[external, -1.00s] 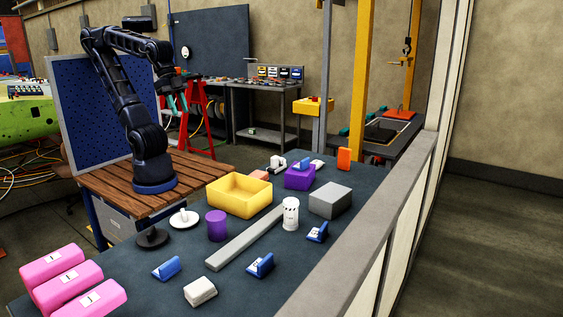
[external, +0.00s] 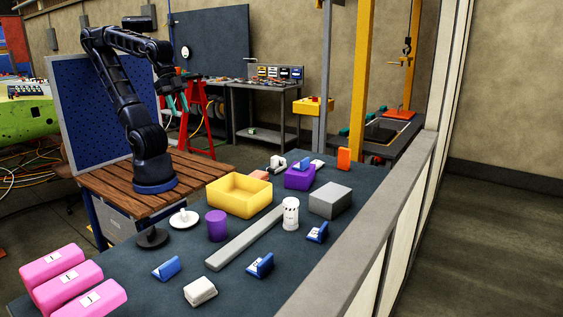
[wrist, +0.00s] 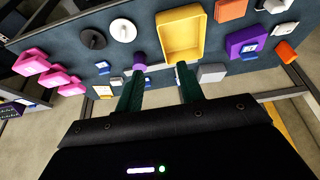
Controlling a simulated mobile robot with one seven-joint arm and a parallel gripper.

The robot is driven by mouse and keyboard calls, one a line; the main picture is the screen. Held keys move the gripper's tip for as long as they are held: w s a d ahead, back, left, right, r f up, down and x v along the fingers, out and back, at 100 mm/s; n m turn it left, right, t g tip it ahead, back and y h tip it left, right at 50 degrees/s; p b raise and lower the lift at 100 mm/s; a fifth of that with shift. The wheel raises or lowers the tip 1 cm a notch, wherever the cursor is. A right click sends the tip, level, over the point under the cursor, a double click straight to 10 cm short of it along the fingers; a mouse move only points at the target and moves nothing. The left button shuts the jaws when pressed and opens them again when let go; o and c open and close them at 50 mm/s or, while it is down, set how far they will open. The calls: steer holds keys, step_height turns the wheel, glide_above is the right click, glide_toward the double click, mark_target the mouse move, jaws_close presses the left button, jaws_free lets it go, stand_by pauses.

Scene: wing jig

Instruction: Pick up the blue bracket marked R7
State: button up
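Several blue brackets are on the dark bench in the external view: one at the front left (external: 166,268), one at the front middle (external: 260,265), one to the right by the bench edge (external: 317,232), and one on top of a purple box (external: 301,163). They carry pale labels, but the marks are too small to read, so I cannot tell which is R7. My gripper (external: 174,102) is raised high above the wooden stand, away from all brackets. In the wrist view my gripper (wrist: 160,88) has its two green fingers spread apart with nothing held between them.
A yellow tray (external: 222,207), purple cylinder (external: 216,226), long grey bar (external: 246,237), white cylinder (external: 291,214) and grey block (external: 331,201) crowd the bench middle. Pink blocks (external: 70,281) sit at the front left. A low wall (external: 372,222) borders the right side.

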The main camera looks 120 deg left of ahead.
steer(key=w+d+n+g+h, duration=0.2)
steer(key=w+d+n, duration=0.2)
steer(key=w, duration=0.6)
steer(key=n+g+y, duration=0.2)
steer(key=n+g, duration=0.1)
steer(key=n, duration=1.2)
glide_above(168, 262)
step_height(168, 262, down, 22)
steer(key=r, duration=0.1)
step_height(168, 262, down, 11)
steer(key=shift+f, duration=0.1)
steer(key=shift+c, duration=0.2)
jaws_close()
